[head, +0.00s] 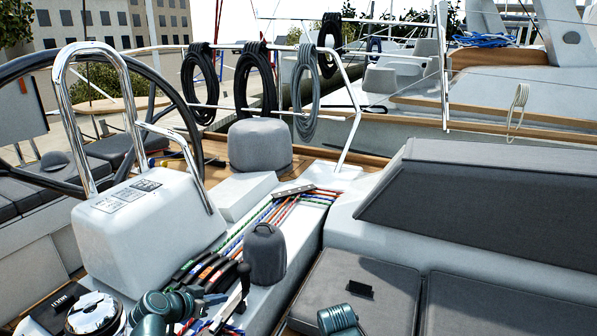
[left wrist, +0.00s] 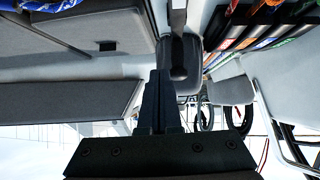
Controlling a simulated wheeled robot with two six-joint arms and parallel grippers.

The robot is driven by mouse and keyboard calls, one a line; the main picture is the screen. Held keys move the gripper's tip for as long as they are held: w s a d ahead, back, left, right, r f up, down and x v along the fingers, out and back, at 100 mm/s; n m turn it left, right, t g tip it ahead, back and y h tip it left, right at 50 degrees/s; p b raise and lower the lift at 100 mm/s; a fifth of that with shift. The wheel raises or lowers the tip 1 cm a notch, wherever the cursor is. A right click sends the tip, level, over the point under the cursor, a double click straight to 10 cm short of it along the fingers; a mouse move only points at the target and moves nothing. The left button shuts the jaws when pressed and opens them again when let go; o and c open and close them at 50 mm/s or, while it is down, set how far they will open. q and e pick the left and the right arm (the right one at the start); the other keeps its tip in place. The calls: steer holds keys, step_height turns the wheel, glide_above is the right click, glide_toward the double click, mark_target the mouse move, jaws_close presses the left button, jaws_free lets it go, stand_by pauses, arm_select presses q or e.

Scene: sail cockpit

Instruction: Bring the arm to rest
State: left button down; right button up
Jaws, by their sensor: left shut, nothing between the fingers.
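My left gripper (head: 212,298) is low in the head view, beside the rope clutches. Its arm comes in from the bottom left. In the left wrist view its two dark fingers (left wrist: 160,98) are together with nothing between them. A teal part of my other arm (head: 338,319) shows at the bottom edge of the head view; its gripper is not visible.
A black-topped lever (head: 243,277) stands just right of my left gripper. A grey covered winch (head: 264,254) is behind it. Rope clutches (head: 203,268) with coloured lines lie beside it. A steel rail (head: 62,75), a wheel (head: 178,97) and grey cushions (head: 352,290) surround this area.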

arm_select(q)
steer(key=s+d+f+m+g+p, duration=0.15)
steer(key=s+d+g, duration=0.25)
steer(key=d, duration=0.4)
steer(key=s+d+f+n+g+p, duration=0.1)
steer(key=s+d+g+p, duration=0.15)
steer(key=d, duration=0.55)
steer(key=s+d+r+g+y+p, duration=0.1)
steer(key=s+d+g+y+p, duration=0.1)
steer(key=s+y, duration=0.4)
steer(key=s+d+n+g, duration=0.1)
steer(key=s+d, duration=0.1)
steer(key=s, duration=0.1)
steer(key=shift+d+g+p, duration=0.25)
steer(key=shift+g+p, duration=0.1)
